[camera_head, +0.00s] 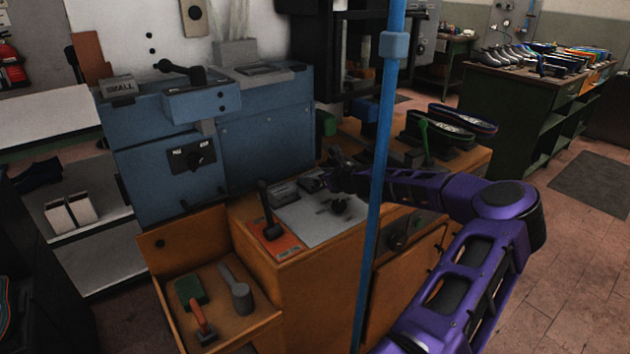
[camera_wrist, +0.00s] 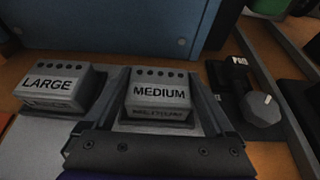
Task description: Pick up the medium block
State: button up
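The medium block (camera_wrist: 160,95) is a grey block labelled MEDIUM, with a row of dark holes along its top. In the wrist view it sits between the two dark fingers of my gripper (camera_wrist: 160,88), one finger along each side. The fingers are spread wide and look open; any contact with the block's sides is hard to make out. In the head view my gripper (camera_head: 335,180) is low over the orange bench, and the medium block (camera_head: 312,184) is small and partly hidden beside it.
A similar LARGE block (camera_wrist: 58,88) stands just left. A dark tool with a grey knob (camera_wrist: 260,108) lies to the right. A blue machine (camera_head: 165,160) rises behind, with a SMALL block (camera_head: 118,87) on top. A blue vertical pole (camera_head: 381,150) crosses the head view.

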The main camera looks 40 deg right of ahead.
jog(key=shift+r, duration=0.1)
jog(key=c, duration=1.3)
